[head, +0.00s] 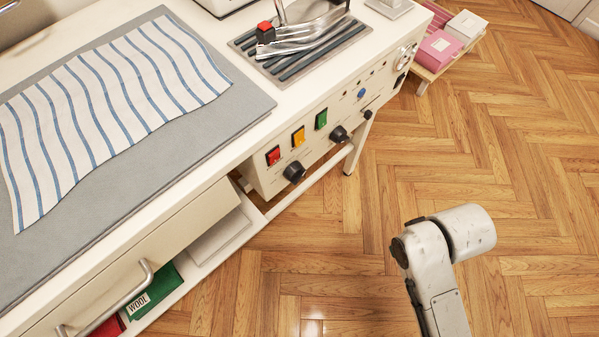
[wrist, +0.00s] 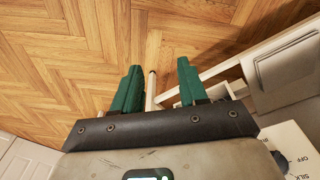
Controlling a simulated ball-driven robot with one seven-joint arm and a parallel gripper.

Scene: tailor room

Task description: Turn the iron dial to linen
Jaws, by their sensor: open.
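In the wrist view, a cream panel (wrist: 297,138) at the lower right shows the words OFF and SILK beside part of a dark dial (wrist: 281,161). No linen mark can be made out. My gripper (wrist: 159,84) is open and empty, its green fingers apart from the panel and left of the dial in that view. The head view shows my arm but not the fingers.
Red (head: 273,155), yellow (head: 298,136) and green (head: 321,118) switches sit above the knobs. An iron (head: 300,35) rests on a slatted stand. Striped cloth (head: 110,100) lies on a grey pad (head: 236,110). A drawer handle (head: 110,300) projects at lower left. The wooden floor (head: 500,150) is clear at right.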

